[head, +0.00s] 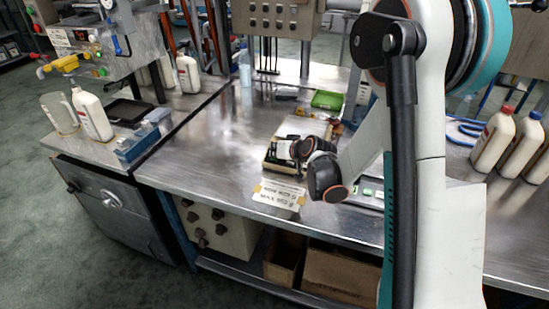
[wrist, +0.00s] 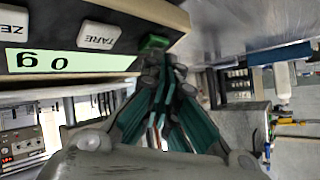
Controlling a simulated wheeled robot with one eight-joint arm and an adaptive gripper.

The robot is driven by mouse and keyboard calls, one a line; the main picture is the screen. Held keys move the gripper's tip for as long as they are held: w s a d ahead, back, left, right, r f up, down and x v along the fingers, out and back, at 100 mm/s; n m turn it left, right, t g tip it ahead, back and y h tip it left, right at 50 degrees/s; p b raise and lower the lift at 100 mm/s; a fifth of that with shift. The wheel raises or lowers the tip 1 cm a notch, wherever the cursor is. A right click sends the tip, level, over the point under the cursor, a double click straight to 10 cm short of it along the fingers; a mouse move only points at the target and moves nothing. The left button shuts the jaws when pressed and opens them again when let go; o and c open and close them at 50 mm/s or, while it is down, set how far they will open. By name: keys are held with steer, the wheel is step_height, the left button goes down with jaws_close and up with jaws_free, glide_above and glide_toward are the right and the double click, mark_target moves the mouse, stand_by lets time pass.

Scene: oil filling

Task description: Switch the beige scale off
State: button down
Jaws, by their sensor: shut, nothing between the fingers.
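The beige scale (wrist: 96,14) fills the upper left of the wrist view, seen upside down. Its lit display (wrist: 68,62) reads 0 g. Along its face are a white ZERO button (wrist: 22,27), a white TARE button (wrist: 99,36) and a green button (wrist: 154,41). My gripper (wrist: 166,74) is shut and empty, its fingertips just below the green button in the picture. I cannot tell whether they touch the scale. In the head view, my arm hides the fingers.
A paper label (head: 279,194) lies near the bench's front edge. Another device with green on it (head: 367,193) is partly behind my arm. White bottles (head: 494,140) stand at right, and a green tray (head: 327,100) lies farther back. The bench's left middle is clear.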

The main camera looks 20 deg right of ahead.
steer(key=shift+f, duration=0.25)
stand_by(0.3)
steer(key=shift+s+a+r, duration=0.15)
steer(key=shift+r, duration=0.55)
steer(key=shift+s+a+r+p, duration=0.2)
steer(key=shift+s+r+p, duration=0.1)
steer(key=shift+r+p, duration=0.5)
steer(key=shift+s+a+r+p, duration=0.25)
steer(key=shift+r+p, duration=0.25)
steer(key=shift+r, duration=0.55)
steer(key=shift+s+a+r+p, duration=0.15)
steer(key=shift+s+r+p, duration=0.15)
steer(key=shift+r+p, duration=0.5)
steer(key=shift+r, duration=0.15)
